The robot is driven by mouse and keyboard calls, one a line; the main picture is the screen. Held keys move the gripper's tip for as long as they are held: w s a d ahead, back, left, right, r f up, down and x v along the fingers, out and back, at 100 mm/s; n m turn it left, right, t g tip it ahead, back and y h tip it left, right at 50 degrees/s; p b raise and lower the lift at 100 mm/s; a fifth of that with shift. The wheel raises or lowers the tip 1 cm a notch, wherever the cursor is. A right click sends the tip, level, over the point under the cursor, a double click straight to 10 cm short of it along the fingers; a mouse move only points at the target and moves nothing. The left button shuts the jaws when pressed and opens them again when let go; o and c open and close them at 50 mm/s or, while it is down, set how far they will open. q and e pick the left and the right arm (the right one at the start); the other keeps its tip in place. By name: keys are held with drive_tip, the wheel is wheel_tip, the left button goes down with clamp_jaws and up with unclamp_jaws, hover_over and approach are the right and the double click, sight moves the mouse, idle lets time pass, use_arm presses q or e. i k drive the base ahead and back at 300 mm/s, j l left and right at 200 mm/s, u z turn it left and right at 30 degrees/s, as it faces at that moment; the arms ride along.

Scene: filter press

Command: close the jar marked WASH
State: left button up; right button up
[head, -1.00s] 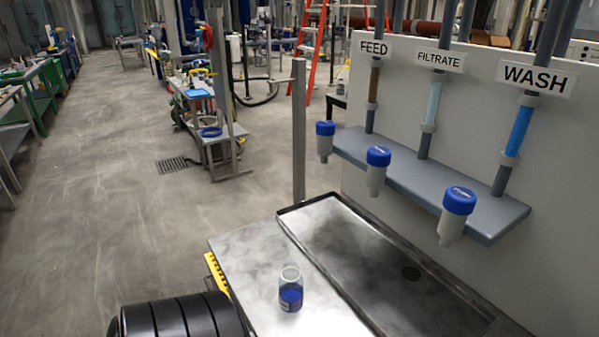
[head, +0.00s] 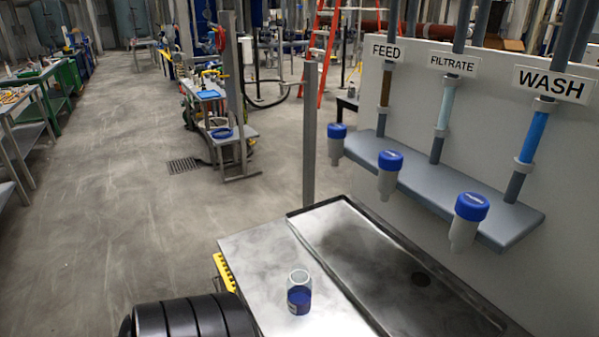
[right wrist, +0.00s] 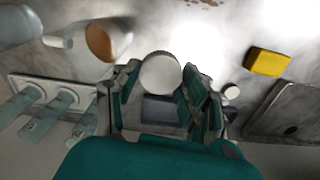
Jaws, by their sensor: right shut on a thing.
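A clear jar (head: 299,293) with blue content in its lower part stands upright on the metal bench in the head view. Its top looks open; its label is too small to read. The WASH sign (head: 553,84) hangs on the panel at the right, above a blue-filled tube. My right gripper (right wrist: 160,82) shows in the right wrist view, shut on a round white thing (right wrist: 160,70) that looks like a lid. What lies under it is partly hidden by the fingers. My left gripper is in neither view.
A blue-capped outlet (head: 471,207) sticks out below WASH, with two like it below FEED and FILTRATE. A shallow metal tray (head: 420,279) lies beside the jar. A yellow block (right wrist: 267,62) and a brown-ended white container (right wrist: 104,42) show in the right wrist view.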

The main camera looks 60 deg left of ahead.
sight(298, 283)
drive_tip(key=k+l+u, duration=0.1)
drive_tip(key=u, duration=1.75)
